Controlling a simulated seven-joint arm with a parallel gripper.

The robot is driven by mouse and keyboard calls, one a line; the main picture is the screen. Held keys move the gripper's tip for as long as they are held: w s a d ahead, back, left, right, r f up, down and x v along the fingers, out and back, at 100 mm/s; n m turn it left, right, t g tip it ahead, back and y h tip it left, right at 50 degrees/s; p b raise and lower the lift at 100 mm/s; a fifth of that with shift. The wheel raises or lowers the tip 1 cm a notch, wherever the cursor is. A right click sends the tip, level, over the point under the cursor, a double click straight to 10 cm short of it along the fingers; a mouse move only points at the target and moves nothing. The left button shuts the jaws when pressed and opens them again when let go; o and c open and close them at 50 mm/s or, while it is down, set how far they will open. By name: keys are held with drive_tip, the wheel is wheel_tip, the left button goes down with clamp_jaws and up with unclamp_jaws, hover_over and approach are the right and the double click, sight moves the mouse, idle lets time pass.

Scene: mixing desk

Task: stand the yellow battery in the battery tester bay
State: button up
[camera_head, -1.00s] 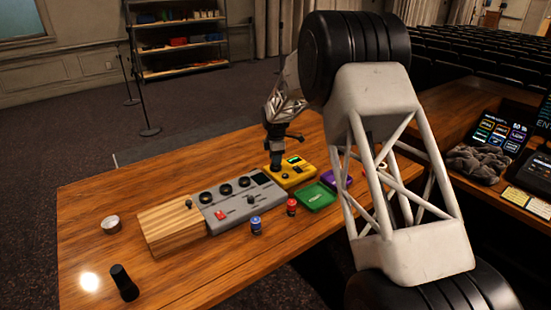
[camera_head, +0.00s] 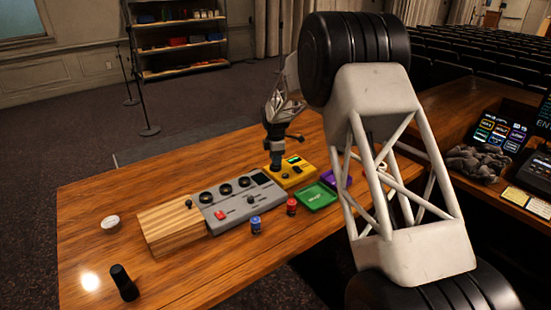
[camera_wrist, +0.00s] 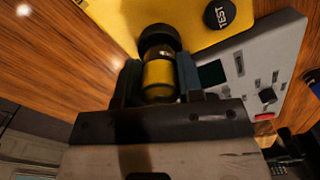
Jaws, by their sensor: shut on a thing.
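The yellow battery (camera_wrist: 158,78) is between the two fingers of my gripper (camera_wrist: 160,84) in the wrist view, and the gripper is shut on it. The battery's far end meets a round black ring (camera_wrist: 158,37) on the yellow battery tester (camera_wrist: 110,15). I cannot tell whether that end is inside the ring or just above it. In the head view my gripper (camera_head: 277,166) points down at the left part of the yellow tester (camera_head: 297,178). The battery is hidden there. A round black TEST button (camera_wrist: 219,14) shows beside the ring.
A grey mixer (camera_head: 240,203) stands left of the tester, with a wooden block (camera_head: 170,230) beyond it. A blue battery (camera_head: 256,225) and a red battery (camera_head: 291,206) stand in front. A green tray (camera_head: 318,202) and a purple tray (camera_head: 342,181) lie right.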

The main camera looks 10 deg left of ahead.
drive_tip(key=shift+f, duration=0.6)
drive_tip(key=o, duration=0.7)
drive_tip(key=shift+r, duration=0.15)
drive_tip(key=shift+r, duration=5.35)
